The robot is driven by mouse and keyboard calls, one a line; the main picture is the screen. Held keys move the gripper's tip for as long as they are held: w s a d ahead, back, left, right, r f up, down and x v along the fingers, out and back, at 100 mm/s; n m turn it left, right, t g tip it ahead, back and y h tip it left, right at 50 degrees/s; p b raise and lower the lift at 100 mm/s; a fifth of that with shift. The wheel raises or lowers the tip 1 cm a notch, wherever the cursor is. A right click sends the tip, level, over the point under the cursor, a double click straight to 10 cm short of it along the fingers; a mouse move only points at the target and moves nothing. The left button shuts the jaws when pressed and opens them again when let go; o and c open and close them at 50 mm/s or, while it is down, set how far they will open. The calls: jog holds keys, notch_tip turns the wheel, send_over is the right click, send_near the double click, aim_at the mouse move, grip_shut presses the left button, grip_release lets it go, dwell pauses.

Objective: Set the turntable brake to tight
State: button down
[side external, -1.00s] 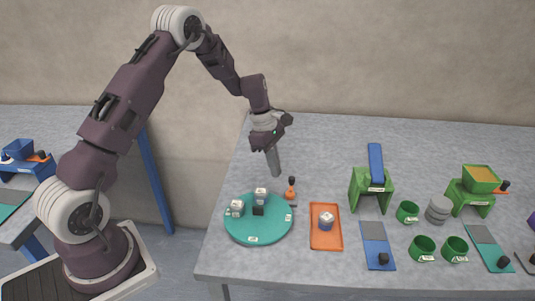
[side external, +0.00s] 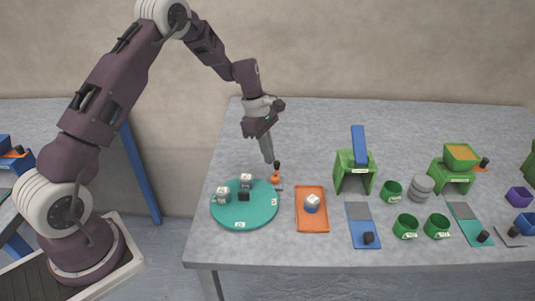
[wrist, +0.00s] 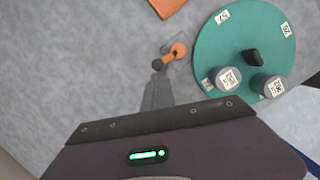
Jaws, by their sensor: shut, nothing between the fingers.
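The turntable (side external: 258,212) is a flat teal disc at the left of the bench; it also shows in the wrist view (wrist: 222,45). The brake (side external: 276,180) is a small orange lever with a black knob beside the disc's far right edge. In the wrist view the orange lever (wrist: 178,50) lies just off the disc, its black knob close to my fingertips. My gripper (side external: 268,158) is shut and empty, pointing down next to the knob. In the wrist view its fingers (wrist: 158,85) end right by the knob; I cannot tell whether they touch. The brake's markings are not readable.
Two labelled jars (wrist: 228,80) and a black block (side external: 244,196) stand on the disc. An orange tray (side external: 312,228) with a small jar lies to its right. Green stands, green cups and sliding plates fill the right side. The bench behind the disc is clear.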

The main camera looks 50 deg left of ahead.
jog(key=shift+w, duration=0.1)
jog(key=m, duration=0.1)
jog(key=w+d+m+g, duration=0.1)
jog(key=m, duration=0.1)
jog(key=shift+w, duration=0.15)
jog(key=m, duration=0.1)
jog(key=d+m, duration=0.1)
jog(key=m, duration=0.1)
jog(key=shift+w+g, duration=0.3)
jog(key=shift+w, duration=0.1)
jog(key=m, duration=0.1)
jog(key=d+m, duration=0.1)
jog(key=m, duration=0.1)
jog(key=shift+w+g, duration=0.3)
jog(key=shift+w, duration=0.05)
jog(key=m, duration=0.1)
jog(key=d+m, duration=0.1)
jog(key=m, duration=0.1)
jog(key=shift+w+d+g+y, duration=0.15)
jog(key=shift+d+g+y, duration=0.15)
jog(key=shift+g, duration=0.1)
jog(key=shift+s+a, duration=0.3)
jog(key=shift+s, duration=0.45)
